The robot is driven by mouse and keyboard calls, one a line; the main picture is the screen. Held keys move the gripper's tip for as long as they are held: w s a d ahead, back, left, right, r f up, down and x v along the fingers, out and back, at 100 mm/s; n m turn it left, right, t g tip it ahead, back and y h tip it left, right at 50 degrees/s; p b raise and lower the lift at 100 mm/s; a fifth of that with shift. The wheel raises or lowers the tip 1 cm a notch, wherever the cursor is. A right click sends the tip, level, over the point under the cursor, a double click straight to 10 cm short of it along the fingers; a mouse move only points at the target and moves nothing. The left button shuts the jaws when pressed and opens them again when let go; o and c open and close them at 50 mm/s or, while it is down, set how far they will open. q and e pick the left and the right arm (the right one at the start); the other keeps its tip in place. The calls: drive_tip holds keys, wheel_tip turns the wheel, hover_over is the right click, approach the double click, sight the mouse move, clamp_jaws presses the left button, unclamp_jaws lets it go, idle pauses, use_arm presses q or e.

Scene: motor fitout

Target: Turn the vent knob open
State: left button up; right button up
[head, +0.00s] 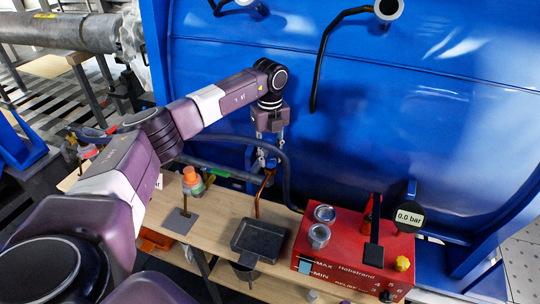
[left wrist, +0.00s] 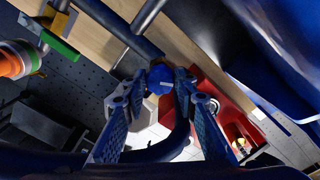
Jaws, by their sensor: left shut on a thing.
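The round blue vent knob (left wrist: 159,76) shows in the left wrist view between my left fingertips, with a pale mark on its face. My left gripper (left wrist: 160,84) is shut on it, one finger on each side. In the head view my left gripper (head: 268,150) points down in front of the blue tank wall, above a copper-coloured pipe (head: 262,192). The knob is mostly hidden there by the fingers. I cannot tell the valve's opening from the mark. My right gripper is not in view.
A red pump box (head: 345,250) with a gauge (head: 409,217) reading 0.0 bar stands right on the wooden bench (head: 215,217). A dark hose (head: 286,175) curves close beside the gripper.

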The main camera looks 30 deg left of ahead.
sight(270, 158)
use_arm(q)
drive_tip(key=shift+w+a+r, duration=0.1)
drive_tip(key=shift+w+r, duration=0.1)
drive_tip(key=shift+r, duration=0.05)
drive_tip(key=o, duration=1.1)
drive_tip(key=shift+o, duration=0.3)
drive_tip(key=shift+s+f, duration=0.1)
wheel_tip(270, 158, up, 12)
